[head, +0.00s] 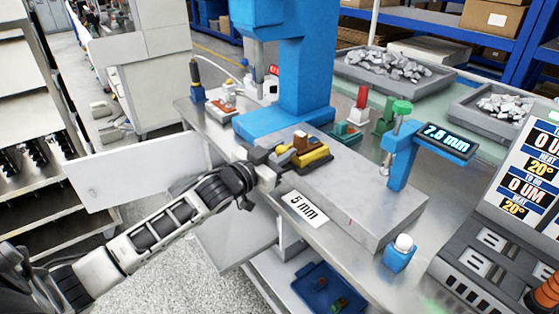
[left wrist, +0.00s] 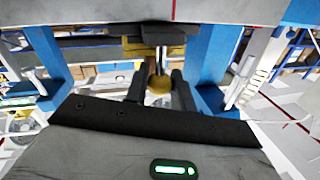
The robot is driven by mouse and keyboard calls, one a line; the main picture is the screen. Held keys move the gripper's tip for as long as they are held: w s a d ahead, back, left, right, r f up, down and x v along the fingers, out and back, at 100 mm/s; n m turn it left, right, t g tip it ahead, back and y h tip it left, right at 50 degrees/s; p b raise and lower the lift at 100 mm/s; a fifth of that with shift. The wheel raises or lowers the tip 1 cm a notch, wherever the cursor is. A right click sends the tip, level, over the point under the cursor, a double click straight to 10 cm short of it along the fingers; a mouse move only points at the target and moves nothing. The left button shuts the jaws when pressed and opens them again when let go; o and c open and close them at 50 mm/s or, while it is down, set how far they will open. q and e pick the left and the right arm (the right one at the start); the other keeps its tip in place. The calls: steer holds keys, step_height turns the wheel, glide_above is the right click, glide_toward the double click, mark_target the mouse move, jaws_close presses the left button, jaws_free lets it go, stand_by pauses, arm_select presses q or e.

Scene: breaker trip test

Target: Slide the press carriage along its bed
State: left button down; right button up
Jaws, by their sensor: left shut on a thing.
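The press carriage (head: 312,156) is a yellow block with a brown piece on top, sitting on the grey bed (head: 375,200) in front of the blue press column (head: 303,75). My left gripper (head: 271,160) reaches it from the left and is shut at its near side. In the left wrist view, my left gripper's dark fingers (left wrist: 160,88) stand on both sides of a round brass knob (left wrist: 160,84) on the carriage's stem. A "5 mm" label (head: 303,208) is on the bed's front, and a red mark (head: 349,222) is farther right. My right gripper is out of view.
A blue gauge stand (head: 402,160) with a "7.8 mm" display (head: 447,138) stands beside the bed's right end. A blue holder with a white button (head: 403,243) is near the front edge. Grey trays of metal pieces (head: 395,65) lie behind. A blue bin (head: 325,290) sits below.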

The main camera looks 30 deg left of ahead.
arm_select(q)
steer(key=shift+w+a+r, duration=0.1)
steer(key=shift+w+a, duration=0.2)
steer(key=shift+a, duration=0.35)
steer(key=c, duration=1.2)
jaws_free()
steer(key=shift+c, duration=0.2)
steer(key=shift+s+a, duration=0.1)
steer(key=shift+s, duration=0.25)
steer(key=s+a, duration=0.3)
steer(key=s, duration=1.1)
steer(key=shift+s+b, duration=0.4)
